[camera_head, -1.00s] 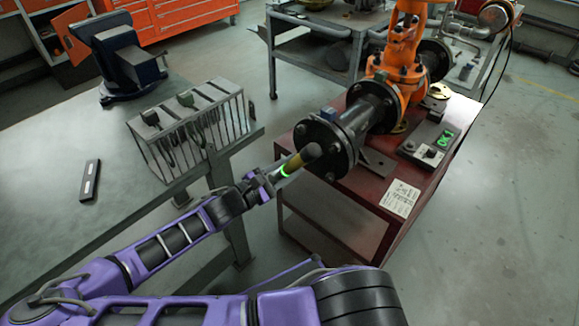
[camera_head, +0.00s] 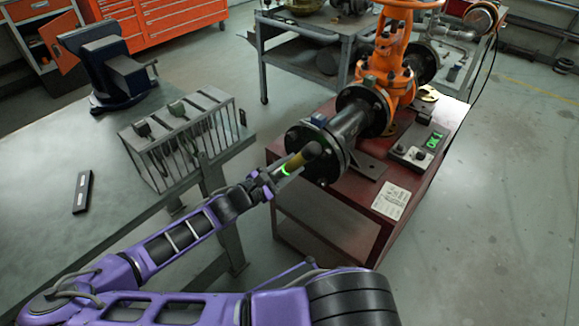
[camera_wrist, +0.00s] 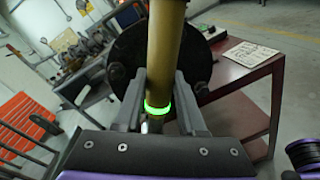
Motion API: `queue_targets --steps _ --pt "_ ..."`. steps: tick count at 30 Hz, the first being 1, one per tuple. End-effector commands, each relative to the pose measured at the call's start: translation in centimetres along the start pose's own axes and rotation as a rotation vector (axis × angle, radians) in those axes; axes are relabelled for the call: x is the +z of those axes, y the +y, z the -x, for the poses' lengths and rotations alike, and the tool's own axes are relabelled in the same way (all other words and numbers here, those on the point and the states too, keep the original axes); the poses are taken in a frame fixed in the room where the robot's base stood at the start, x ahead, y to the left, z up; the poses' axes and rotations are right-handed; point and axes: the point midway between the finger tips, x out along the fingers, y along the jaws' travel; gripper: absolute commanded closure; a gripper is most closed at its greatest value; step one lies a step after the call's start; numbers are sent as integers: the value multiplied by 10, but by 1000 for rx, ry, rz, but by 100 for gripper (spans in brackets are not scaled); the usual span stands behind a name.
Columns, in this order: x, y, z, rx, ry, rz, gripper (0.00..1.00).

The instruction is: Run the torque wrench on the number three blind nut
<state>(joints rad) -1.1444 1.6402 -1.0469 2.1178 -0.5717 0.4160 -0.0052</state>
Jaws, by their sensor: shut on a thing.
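In the wrist view the wrench (camera_wrist: 165,50) stands between both fingers, with the green ring just at the grip. The head overlaps the face of the dark blind flange (camera_head: 330,165) at the near end of the orange gate valve (camera_head: 390,60). The flange also shows behind the wrench in the wrist view (camera_wrist: 130,62). Nuts show around its rim. The wrench hides part of the face; I cannot tell which nut the head meets, or whether it touches.
The valve stands on a dark red cart (camera_head: 330,215) with a control box (camera_head: 419,150), its display lit green, and a paper sheet (camera_head: 391,199). Left is a grey bench (camera_head: 50,215) with a wire rack (camera_head: 185,140), a vise (camera_head: 118,70) and a dark bar (camera_head: 82,191).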

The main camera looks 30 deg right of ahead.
Motion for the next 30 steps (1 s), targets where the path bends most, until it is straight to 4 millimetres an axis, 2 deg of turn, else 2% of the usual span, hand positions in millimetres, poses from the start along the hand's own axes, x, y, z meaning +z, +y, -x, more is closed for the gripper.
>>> queue_targets --steps 13,30 --pt "3 1 -2 0 -6 -1 100" --pt "3 3 -21 0 -7 -2 100"
